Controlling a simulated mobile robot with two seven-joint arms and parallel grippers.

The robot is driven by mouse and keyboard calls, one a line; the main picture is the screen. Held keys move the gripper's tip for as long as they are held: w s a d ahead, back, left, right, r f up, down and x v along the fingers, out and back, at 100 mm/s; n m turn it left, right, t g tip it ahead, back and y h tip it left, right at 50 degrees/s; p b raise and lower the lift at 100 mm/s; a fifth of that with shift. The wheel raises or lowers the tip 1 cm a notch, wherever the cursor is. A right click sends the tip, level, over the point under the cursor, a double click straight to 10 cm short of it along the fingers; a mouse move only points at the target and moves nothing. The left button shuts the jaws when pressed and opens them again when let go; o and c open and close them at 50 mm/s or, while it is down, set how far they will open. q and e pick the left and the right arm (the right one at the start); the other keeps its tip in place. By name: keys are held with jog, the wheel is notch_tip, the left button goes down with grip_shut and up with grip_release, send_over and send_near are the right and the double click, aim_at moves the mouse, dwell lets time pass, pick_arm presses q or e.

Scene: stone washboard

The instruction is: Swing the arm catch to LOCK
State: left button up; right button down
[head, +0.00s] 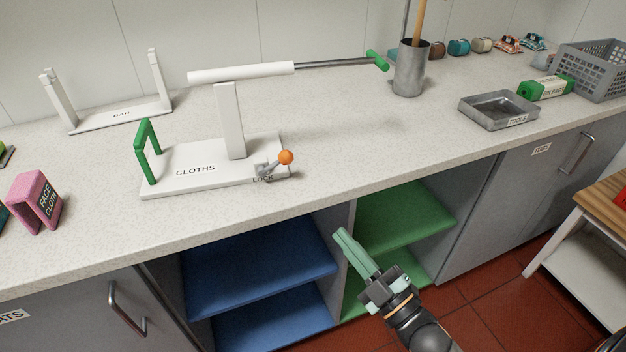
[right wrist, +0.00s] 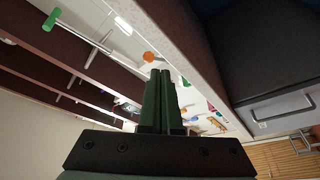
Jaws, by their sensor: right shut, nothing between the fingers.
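The arm catch is a small grey metal piece (head: 264,174) at the right end of the white CLOTHS stand base (head: 215,177), near a partly covered LOCK label. An orange ball knob (head: 286,157) tops its short lever, which leans up and to the right. The knob also shows in the right wrist view (right wrist: 149,57), just beyond the fingertips. A white arm (head: 240,73) with a metal rod and green end tip rests across the stand's post. My right gripper (head: 342,236) is shut and empty, in front of the counter edge, below and right of the knob. My left gripper is out of view.
A green hoop (head: 147,150) stands at the base's left end. A white BAR stand (head: 120,115), a pink FACE CLOTH box (head: 35,202), a metal canister (head: 410,68) and a TOOLS tray (head: 498,110) share the counter.

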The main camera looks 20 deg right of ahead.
aim_at(291, 163)
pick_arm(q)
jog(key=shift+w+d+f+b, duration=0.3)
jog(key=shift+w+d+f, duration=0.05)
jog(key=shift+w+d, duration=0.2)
pick_arm(e)
jog(key=r+n+y, duration=0.2)
jog(key=shift+w+d+n+t, duration=0.1)
jog(key=shift+d+n+t, duration=0.2)
jog(key=shift+t, duration=0.1)
jog(key=shift+a, duration=0.1)
jog(key=p+x, duration=0.1)
jog(key=x, duration=1.1)
jog(key=shift+w+a+r, duration=0.1)
jog(key=shift+w+r, duration=0.15)
jog(key=shift+w, duration=0.05)
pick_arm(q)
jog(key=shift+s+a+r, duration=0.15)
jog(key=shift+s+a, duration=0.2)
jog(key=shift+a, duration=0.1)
pick_arm(e)
jog(key=shift+w+a+r, duration=0.15)
jog(key=shift+w+a, duration=0.05)
jog(key=shift+w, duration=0.35)
pick_arm(q)
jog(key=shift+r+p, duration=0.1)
jog(key=shift+p, duration=0.2)
